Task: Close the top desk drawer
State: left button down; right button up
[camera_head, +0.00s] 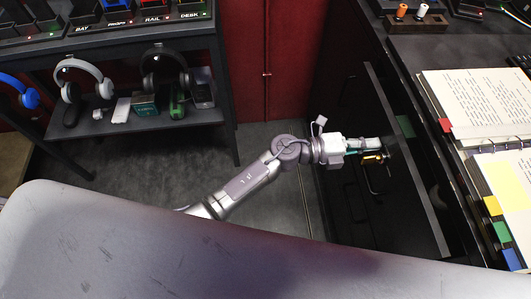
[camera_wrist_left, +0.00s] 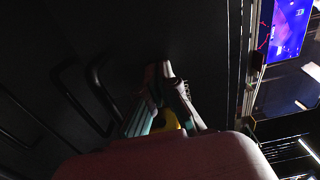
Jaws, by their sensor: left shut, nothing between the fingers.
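The black top desk drawer (camera_head: 412,178) is pulled out from the desk (camera_head: 450,48) at the right, and a gap shows between its front panel and the desk. My left gripper (camera_head: 378,151) is shut and empty, with its tips at the outer face of the drawer front, near the middle of its length. In the left wrist view the tips of my left gripper (camera_wrist_left: 164,76) are close to a dark front panel (camera_wrist_left: 195,38); I cannot tell whether they touch it. My right gripper is not in view.
An open binder (camera_head: 475,110) with coloured tabs lies on the desk. A dark shelf (camera_head: 140,122) with headphones stands at the upper left. Bare grey floor (camera_head: 262,185) lies between shelf and desk. Dark bar handles (camera_wrist_left: 100,88) show in the left wrist view.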

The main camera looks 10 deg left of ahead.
aim_at(388, 141)
pick_arm(q)
jog(key=x, duration=0.4)
jog(key=shift+w+d+b, duration=0.15)
jog(key=shift+d+b, duration=0.15)
jog(key=shift+d, duration=0.1)
jog(key=shift+r, duration=0.15)
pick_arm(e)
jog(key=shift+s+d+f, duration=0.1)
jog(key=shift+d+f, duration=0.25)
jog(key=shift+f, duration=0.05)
pick_arm(q)
jog(key=shift+r, duration=0.1)
